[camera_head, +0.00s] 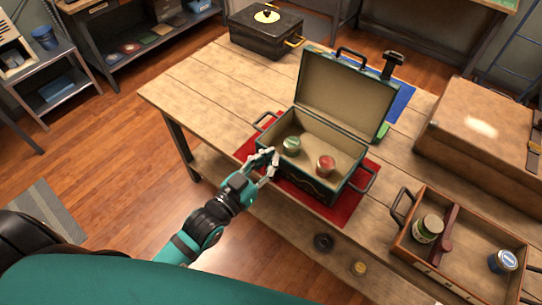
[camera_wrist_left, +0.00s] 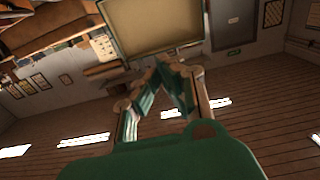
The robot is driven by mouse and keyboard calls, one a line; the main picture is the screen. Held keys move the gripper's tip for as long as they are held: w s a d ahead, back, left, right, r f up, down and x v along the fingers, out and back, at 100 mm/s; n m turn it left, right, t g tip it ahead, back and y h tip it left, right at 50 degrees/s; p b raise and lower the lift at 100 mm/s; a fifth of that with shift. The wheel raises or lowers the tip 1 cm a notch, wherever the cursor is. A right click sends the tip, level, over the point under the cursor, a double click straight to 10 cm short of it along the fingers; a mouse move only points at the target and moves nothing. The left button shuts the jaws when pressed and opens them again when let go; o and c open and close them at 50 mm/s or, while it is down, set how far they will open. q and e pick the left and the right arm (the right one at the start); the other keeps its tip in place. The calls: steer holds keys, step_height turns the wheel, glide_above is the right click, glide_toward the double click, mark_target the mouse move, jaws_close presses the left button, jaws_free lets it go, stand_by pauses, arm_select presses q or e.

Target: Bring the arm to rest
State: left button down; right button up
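My left arm comes in from the lower left in the head view. Its gripper (camera_head: 270,160) is in the air at the near left edge of the open green case (camera_head: 325,198). Its fingers are apart with nothing between them. The wrist view shows the two fingers (camera_wrist_left: 168,75) leaning toward each other with a gap and no object held; the case lid (camera_wrist_left: 150,25) shows beyond them. I cannot tell whether the fingertips touch the case wall. My right gripper is not in view.
The case stands on a red mat (camera_head: 345,207) on the wooden table (camera_head: 190,88). It holds a green-lidded tin (camera_head: 291,146) and a red-lidded tin (camera_head: 326,165). A wooden tray (camera_head: 470,262) with tins and a closed brown case (camera_head: 480,125) are right.

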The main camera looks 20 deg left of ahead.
arm_select(q)
steer(key=s+a+f+g+y+b, duration=0.1)
steer(key=s+a+f+g, duration=0.15)
steer(key=f, duration=0.95)
steer(key=s+a+f+n+g+y+b, duration=0.1)
steer(key=s+a+f+g+y, duration=0.15)
steer(key=f, duration=1.05)
steer(key=s+a+f+g+y+b, duration=0.15)
steer(key=s+f, duration=0.25)
steer(key=f, duration=0.8)
steer(key=s+a+f+g+b, duration=0.1)
steer(key=s+f+g, duration=0.2)
steer(key=s+f, duration=0.4)
steer(key=s+a+f+g+y, duration=0.1)
steer(key=s+f+g, duration=0.2)
steer(key=s+f, duration=0.3)
steer(key=s+a+f+g+b, duration=0.1)
steer(key=s+f+g, duration=0.2)
steer(key=s+f, duration=0.4)
steer(key=s, duration=0.8)
steer(key=shift+a+f+n+b, duration=0.25)
steer(key=shift+f+n+b, duration=0.05)
steer(key=shift+n, duration=0.1)
